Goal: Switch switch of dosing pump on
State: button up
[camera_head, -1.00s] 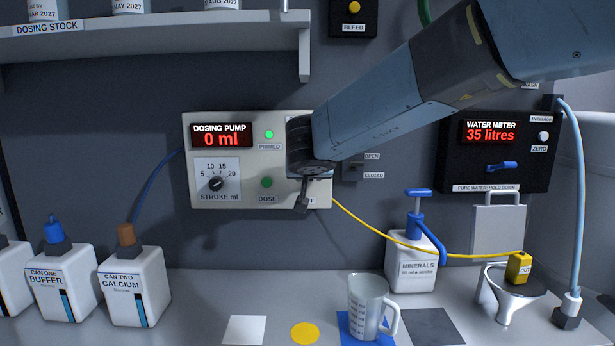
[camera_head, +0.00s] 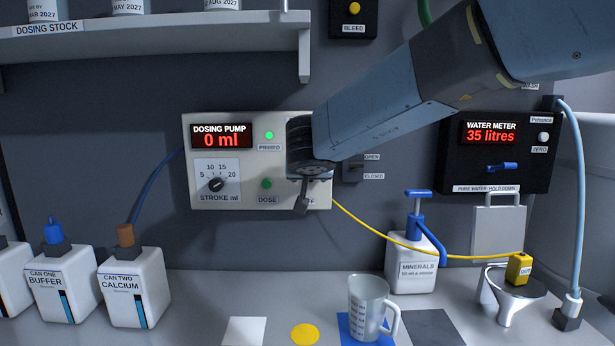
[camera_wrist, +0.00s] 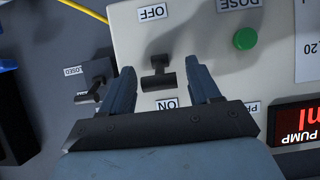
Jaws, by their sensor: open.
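The dosing pump (camera_head: 225,170) is a cream panel on the back wall. Its display reads 0 ml and the PRIMED light is green. My gripper (camera_head: 303,205) is at the panel's right side in the head view and covers most of the switch there. In the wrist view my gripper (camera_wrist: 165,70) is open, its two fingers on either side of the dark switch (camera_wrist: 158,72), which is a lever with a crossbar between the labels OFF and ON. I cannot tell whether the fingers touch it, or its exact position.
A small OPEN/CLOSED lever (camera_head: 352,170) is just right of the pump; it also shows in the wrist view (camera_wrist: 93,88). The green DOSE button (camera_wrist: 246,39) is nearby. A yellow tube (camera_head: 400,246) runs rightward. A jug (camera_head: 368,300) and a MINERALS bottle (camera_head: 411,270) stand below.

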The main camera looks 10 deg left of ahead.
jog(key=v, duration=1.3)
jog(key=shift+s+r, duration=0.2)
jog(key=shift+s, duration=0.1)
jog(key=w+d+r+n+t+y, duration=0.15)
jog(key=d+r+y, duration=0.3)
jog(key=d, duration=0.55)
jog(key=s+d+f+m+g+h, duration=0.1)
jog(key=s+d+f+g+h, duration=0.1)
jog(key=s+d+f, duration=0.3)
jog(key=s+d+f+m+g+h, duration=0.2)
jog(key=s+d+f, duration=0.3)
jog(key=d, duration=0.8)
jog(key=s+d+f+m+g+h, duration=0.1)
jog(key=s+d+f+g+h, duration=0.2)
jog(key=s+d+f, duration=0.3)
jog(key=d+f+g, duration=0.1)
jog(key=d+f, duration=0.1)
jog(key=d, duration=0.1)
